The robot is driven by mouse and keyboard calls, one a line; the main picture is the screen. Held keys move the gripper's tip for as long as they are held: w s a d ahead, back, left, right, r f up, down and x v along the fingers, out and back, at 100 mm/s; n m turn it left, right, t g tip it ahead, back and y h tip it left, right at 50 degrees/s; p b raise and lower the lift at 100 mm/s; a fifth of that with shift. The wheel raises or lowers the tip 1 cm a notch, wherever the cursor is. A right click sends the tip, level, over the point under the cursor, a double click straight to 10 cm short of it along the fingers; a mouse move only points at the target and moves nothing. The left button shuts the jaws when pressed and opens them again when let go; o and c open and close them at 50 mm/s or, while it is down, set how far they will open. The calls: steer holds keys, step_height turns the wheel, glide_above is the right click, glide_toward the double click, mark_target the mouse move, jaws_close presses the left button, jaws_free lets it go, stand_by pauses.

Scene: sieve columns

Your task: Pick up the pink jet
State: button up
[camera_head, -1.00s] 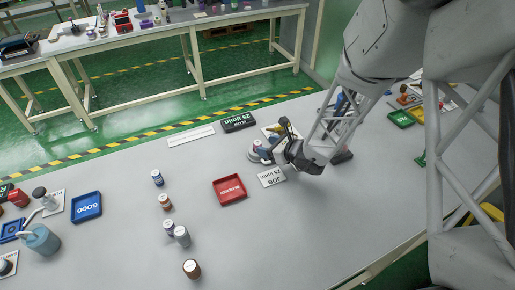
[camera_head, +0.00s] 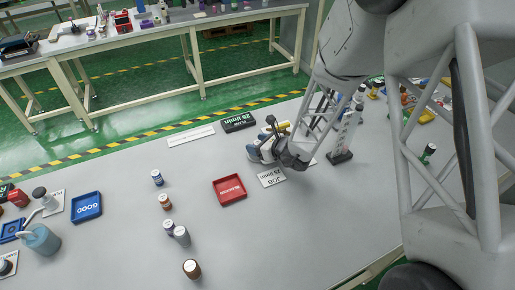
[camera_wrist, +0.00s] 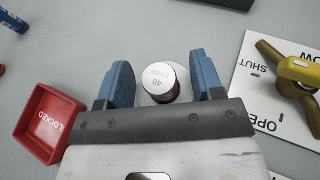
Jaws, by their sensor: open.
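In the wrist view, a small upright cylinder (camera_wrist: 160,83) stands between my fingers, with a pale grey top marked 40 and a dark reddish body. It rests on a pale round base. I cannot tell for sure whether it is the pink jet; no other pink piece is clear on this bench. My gripper (camera_wrist: 163,72) is open, its blue fingers on either side of the cylinder, with visible gaps. In the head view my gripper (camera_head: 257,153) is low over the bench behind the white job card (camera_head: 271,178), and hides the cylinder.
A red tray (camera_head: 230,190) lies left of my gripper. A valve with a yellow handle (camera_wrist: 299,68) sits on a white card to the right. A black flow sign (camera_head: 239,122) lies behind. A white upright column (camera_head: 345,138) stands right. Several bottles stand front left.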

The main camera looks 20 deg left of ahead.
stand_by(0.5)
steer(key=c, duration=1)
steer(key=shift+r, duration=0.25)
steer(key=shift+r, duration=0.85)
steer(key=shift+s+d+r, duration=0.15)
steer(key=shift+s+r, duration=0.05)
steer(key=shift+r, duration=0.55)
steer(key=s+d, duration=0.3)
steer(key=s, duration=0.1)
steer(key=s+d+r, duration=0.1)
steer(key=s+d, duration=0.2)
steer(key=s, duration=0.1)
steer(key=s+d, duration=0.2)
steer(key=s, duration=0.2)
steer(key=shift+s+d+r, duration=0.15)
steer(key=shift+s+d, duration=0.2)
steer(key=shift+d, duration=0.05)
